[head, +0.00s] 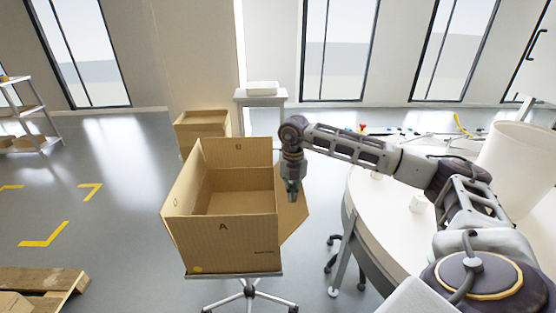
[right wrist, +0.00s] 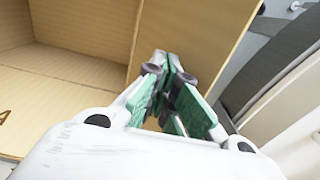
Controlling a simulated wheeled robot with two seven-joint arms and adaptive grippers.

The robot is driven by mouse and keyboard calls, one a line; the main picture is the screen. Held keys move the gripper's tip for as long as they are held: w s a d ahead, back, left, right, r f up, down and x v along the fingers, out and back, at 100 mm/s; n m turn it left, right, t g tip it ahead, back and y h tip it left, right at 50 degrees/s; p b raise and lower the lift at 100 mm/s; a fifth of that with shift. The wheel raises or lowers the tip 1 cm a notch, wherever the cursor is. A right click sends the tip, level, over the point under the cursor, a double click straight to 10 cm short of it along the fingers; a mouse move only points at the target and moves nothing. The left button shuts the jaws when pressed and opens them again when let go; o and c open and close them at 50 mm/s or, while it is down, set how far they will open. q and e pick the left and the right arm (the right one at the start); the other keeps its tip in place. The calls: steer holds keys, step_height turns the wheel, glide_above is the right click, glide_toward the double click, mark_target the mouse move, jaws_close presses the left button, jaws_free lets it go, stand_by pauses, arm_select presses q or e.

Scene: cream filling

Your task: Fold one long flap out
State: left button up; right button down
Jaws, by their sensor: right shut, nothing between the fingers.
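An open cardboard box (head: 225,245) stands on a wheeled stand, its inside empty. My right gripper (head: 292,196) points down at the box's right side, by that flap. In the right wrist view the gripper (right wrist: 172,70) is shut and empty, its fingertips close to the tan flap (right wrist: 195,40); I cannot tell whether they touch it. My left gripper is not in view.
A round white table (head: 375,215) stands close on the right, under my right arm. A second cardboard box (head: 201,124) and a small white table (head: 262,98) are behind. A wooden pallet (head: 45,282) lies at the lower left.

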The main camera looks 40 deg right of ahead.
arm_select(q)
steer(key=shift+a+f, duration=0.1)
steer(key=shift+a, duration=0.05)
